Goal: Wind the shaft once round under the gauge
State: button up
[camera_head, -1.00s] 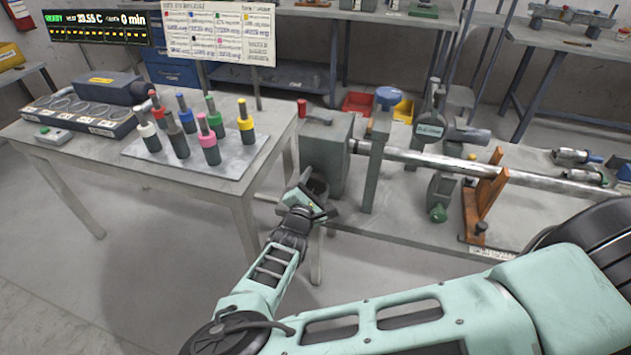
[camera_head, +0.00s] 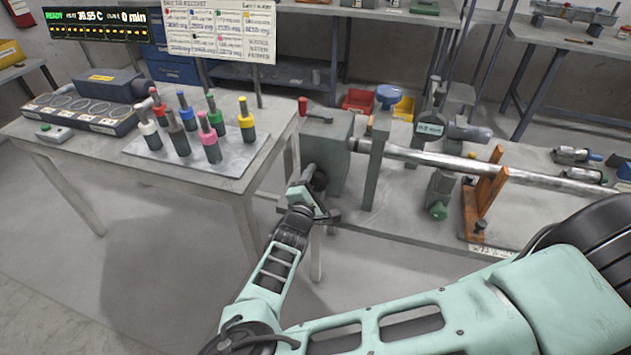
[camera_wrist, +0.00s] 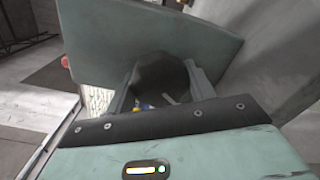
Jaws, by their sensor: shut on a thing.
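The long silver shaft (camera_head: 430,157) lies level along the bench, from the grey headstock block (camera_head: 327,145) at its left end to the right edge of the head view. The gauge (camera_head: 434,92) stands on a post at the shaft, above a small reading label (camera_head: 430,129) too small to read surely. My gripper (camera_head: 318,186) is at the near left end of the headstock, shut on a dark rounded knob (camera_wrist: 160,75). In the wrist view the knob sits between the two fingers, with the grey-green headstock face behind it. My gripper hides part of the knob.
An orange stand (camera_head: 484,207) sits by the shaft. A side table (camera_head: 85,165) at left holds several coloured bottles on a plate (camera_head: 215,160). The floor between table and bench is clear.

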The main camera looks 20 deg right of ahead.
jog(key=o, duration=1)
jog(key=shift+c, duration=0.2)
jog(key=b+v, duration=0.3)
jog(key=v, duration=0.9)
jog(key=shift+s+d, duration=0.1)
jog(key=shift+d, duration=0.05)
